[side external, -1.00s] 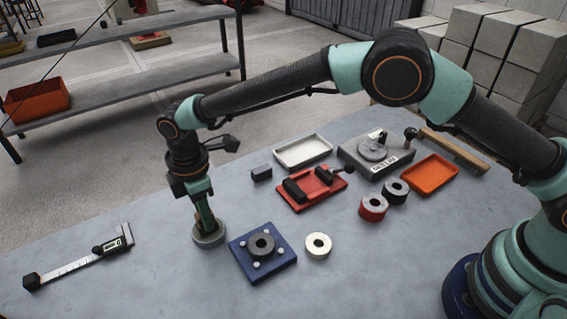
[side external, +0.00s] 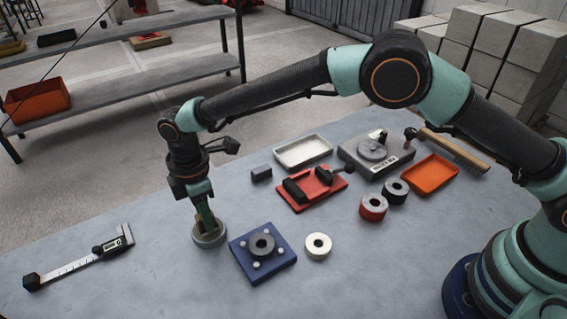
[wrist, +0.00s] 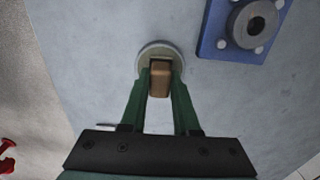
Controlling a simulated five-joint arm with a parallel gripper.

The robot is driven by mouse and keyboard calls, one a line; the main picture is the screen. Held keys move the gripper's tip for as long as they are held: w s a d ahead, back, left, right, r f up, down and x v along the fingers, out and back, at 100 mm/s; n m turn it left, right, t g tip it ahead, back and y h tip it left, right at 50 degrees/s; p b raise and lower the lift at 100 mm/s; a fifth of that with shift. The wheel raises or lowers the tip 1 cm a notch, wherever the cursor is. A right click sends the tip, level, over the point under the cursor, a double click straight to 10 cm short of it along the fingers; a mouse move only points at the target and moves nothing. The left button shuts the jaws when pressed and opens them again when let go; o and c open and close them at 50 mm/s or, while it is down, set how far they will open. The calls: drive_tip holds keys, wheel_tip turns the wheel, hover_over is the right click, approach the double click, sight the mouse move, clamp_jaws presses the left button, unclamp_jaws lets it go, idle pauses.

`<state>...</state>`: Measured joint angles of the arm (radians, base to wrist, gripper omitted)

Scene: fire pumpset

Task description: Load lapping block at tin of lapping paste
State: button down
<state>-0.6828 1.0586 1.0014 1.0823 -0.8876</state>
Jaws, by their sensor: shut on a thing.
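The tin of lapping paste (side external: 210,240) is a round, shallow grey tin on the grey-blue table, left of the blue plate. In the wrist view its pale rim (wrist: 151,46) shows just beyond my fingertips. My gripper (side external: 205,225) points down at the tin, with its green fingertips at or inside the rim. In the wrist view my gripper (wrist: 161,70) is shut on the lapping block (wrist: 160,82), a tan-brown block between the fingers. The block's far end is over or in the tin. Whether it touches the paste cannot be told.
A blue plate (side external: 240,262) with a dark ring stands close right of the tin. A pale ring (side external: 318,246), red fixture (side external: 325,193), white tray (side external: 290,158) and orange tray (side external: 431,175) lie farther right. A caliper (side external: 80,263) lies left, with clear table between.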

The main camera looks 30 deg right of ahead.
drive_tip(key=shift+r, duration=3.55)
